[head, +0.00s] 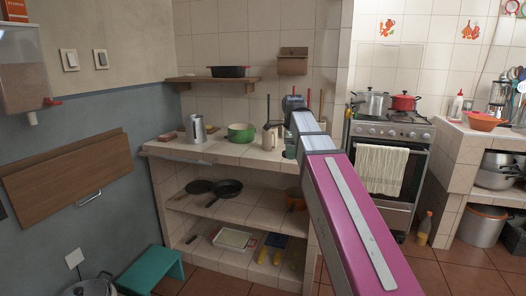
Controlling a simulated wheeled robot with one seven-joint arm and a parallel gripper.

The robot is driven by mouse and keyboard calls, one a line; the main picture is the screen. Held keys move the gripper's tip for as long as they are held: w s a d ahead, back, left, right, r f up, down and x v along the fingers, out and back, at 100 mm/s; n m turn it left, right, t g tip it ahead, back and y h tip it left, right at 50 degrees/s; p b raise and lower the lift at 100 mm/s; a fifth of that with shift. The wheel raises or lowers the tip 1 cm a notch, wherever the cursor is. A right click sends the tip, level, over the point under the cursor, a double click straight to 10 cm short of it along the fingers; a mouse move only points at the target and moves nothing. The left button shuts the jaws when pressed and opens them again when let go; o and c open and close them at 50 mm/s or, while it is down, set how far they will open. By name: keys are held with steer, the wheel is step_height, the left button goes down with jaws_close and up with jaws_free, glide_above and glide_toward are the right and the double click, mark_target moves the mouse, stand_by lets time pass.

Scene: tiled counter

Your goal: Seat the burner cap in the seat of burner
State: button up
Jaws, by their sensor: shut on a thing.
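The gas stove (390,131) stands right of the middle, beyond my arm. Its cooktop is small in this view, and part of it is covered by a silver pot (370,104) and a red pot (404,103). A bare burner seat cannot be made out. I cannot make out a burner cap anywhere. My magenta and grey arm reaches up from the lower right towards the tiled counter (218,151). My gripper's fingers are hidden behind the arm, so I cannot see them or anything between them.
On the counter are a green pot (241,133), a metal jug (197,129) and a cream pot (269,138). A wooden shelf (213,79) hangs above. A teal stool (151,270) stands lower left. Tiled floor shows before the stove.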

steer(key=s+d+f+n, duration=0.2)
steer(key=d+f+n, duration=0.2)
steer(key=f+n, duration=0.3)
steer(key=s+d+f+n, duration=0.2)
steer(key=d+f+n, duration=0.2)
steer(key=f+n, duration=0.4)
steer(key=shift+s+n, duration=0.2)
steer(key=shift+n, duration=2.3)
